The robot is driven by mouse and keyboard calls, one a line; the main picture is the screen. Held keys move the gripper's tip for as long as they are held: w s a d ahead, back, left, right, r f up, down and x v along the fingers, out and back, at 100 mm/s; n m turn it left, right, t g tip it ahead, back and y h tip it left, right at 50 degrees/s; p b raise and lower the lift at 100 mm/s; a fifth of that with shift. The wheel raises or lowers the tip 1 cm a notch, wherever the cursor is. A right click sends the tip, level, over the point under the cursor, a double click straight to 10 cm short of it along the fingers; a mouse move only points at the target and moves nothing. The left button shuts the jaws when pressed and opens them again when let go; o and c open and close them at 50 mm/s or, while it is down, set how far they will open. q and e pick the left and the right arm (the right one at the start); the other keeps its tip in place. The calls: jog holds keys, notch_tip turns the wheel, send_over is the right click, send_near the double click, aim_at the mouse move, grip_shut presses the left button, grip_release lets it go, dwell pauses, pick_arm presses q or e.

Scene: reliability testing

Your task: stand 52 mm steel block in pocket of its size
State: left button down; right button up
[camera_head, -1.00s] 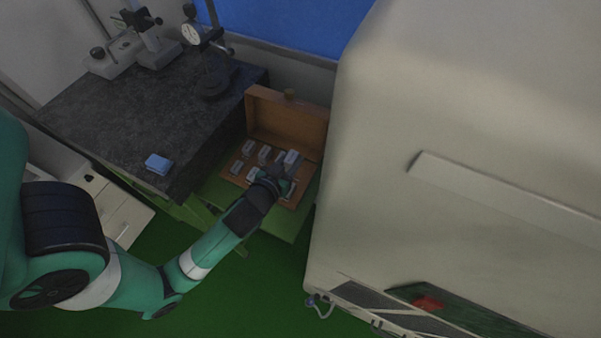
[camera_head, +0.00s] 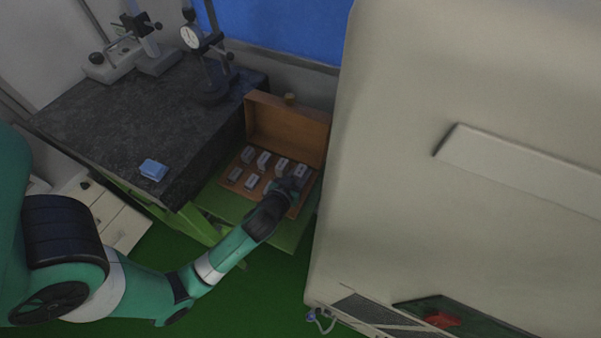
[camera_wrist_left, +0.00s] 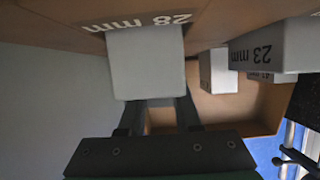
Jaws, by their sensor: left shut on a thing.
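My left gripper (camera_head: 291,184) is over the right end of the open wooden block case (camera_head: 307,202). In the left wrist view, the gripper (camera_wrist_left: 155,108) is shut on a plain grey steel block (camera_wrist_left: 147,65). No size mark can be read on the block's facing side. A block marked "23 mm" (camera_wrist_left: 268,52) stands to the right. The gripper hides the space under the held block, so I cannot tell whether it touches a pocket. My right gripper is not in view.
Several other blocks (camera_head: 248,154) stand in the case, whose lid (camera_head: 285,128) is up at the back. A dark granite plate (camera_head: 120,125) with a blue item (camera_head: 153,169) and dial gauge (camera_head: 192,38) lies left. A large pale machine (camera_head: 430,190) stands close on the right.

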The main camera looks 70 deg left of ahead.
aim_at(298, 178)
pick_arm(q)
jog(key=shift+f, duration=0.2)
jog(key=c, duration=0.6)
grip_release()
jog(key=shift+r, duration=0.1)
jog(key=shift+r+p, duration=0.4)
jog(key=v, duration=0.7)
jog(key=shift+s+d+f, duration=0.15)
jog(key=shift+s+d, duration=0.1)
jog(key=shift+d, duration=0.1)
jog(key=p+v, duration=0.2)
jog(key=v, duration=0.1)
jog(key=shift+a+r+p, duration=0.1)
jog(key=shift+r+p, duration=0.25)
jog(key=shift+s+d+p, duration=0.35)
jog(key=shift+s+p, duration=0.1)
jog(key=shift+f, duration=0.1)
